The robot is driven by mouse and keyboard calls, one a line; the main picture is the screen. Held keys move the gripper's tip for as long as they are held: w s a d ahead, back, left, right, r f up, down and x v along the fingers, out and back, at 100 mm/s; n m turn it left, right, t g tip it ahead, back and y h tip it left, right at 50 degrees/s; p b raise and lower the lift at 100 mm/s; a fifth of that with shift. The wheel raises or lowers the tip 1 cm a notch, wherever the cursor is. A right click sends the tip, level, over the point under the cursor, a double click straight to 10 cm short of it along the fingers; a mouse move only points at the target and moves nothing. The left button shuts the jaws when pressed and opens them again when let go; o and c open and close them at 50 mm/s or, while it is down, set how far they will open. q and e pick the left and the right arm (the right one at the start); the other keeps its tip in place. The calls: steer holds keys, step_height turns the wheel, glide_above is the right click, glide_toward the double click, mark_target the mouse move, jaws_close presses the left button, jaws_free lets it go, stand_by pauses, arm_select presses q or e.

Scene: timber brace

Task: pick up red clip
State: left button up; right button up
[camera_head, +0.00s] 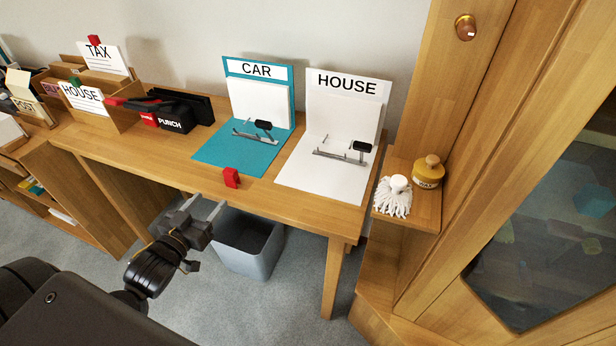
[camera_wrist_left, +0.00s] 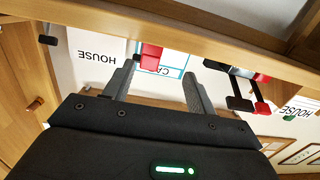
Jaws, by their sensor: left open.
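A small red clip (camera_head: 231,177) stands at the front edge of the wooden desk, just in front of the teal CAR folder (camera_head: 225,152). My left gripper (camera_head: 205,207) is open and empty, in front of the desk edge and a little left of and nearer than the clip. In the left wrist view the red clip (camera_wrist_left: 151,57) shows beyond and between the two open fingers (camera_wrist_left: 158,82), apart from them and nearer the left finger. My right gripper is in neither view.
The white HOUSE folder (camera_head: 320,180) lies open on the right. A black punch (camera_head: 182,112) and a sorter with TAX and HOUSE cards (camera_head: 85,95) stand left. A grey bin (camera_head: 247,245) is under the desk. A brush (camera_head: 395,197) and yellow jar (camera_head: 428,173) sit on the right shelf.

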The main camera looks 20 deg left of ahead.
mark_target(227, 175)
arm_select(q)
steer(key=shift+t, duration=0.4)
steer(key=shift+w+d+r, duration=0.1)
steer(key=shift+w+r, duration=0.35)
steer(key=shift+w, duration=0.4)
steer(key=shift+w+d+r, duration=0.1)
steer(key=shift+w+r, duration=0.4)
steer(key=shift+w, duration=0.4)
steer(key=shift+w+d+r, duration=0.1)
steer(key=shift+w+r, duration=0.35)
steer(key=shift+w, duration=0.4)
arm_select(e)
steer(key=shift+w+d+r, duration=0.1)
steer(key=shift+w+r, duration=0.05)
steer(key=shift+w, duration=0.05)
arm_select(q)
steer(key=w, duration=0.4)
steer(key=shift+w+d+f, duration=0.15)
steer(key=shift+w+f, duration=0.05)
steer(key=shift+w, duration=0.3)
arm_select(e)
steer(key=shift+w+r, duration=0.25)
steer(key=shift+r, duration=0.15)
arm_select(q)
steer(key=shift+c, duration=0.3)
steer(key=c, duration=1)
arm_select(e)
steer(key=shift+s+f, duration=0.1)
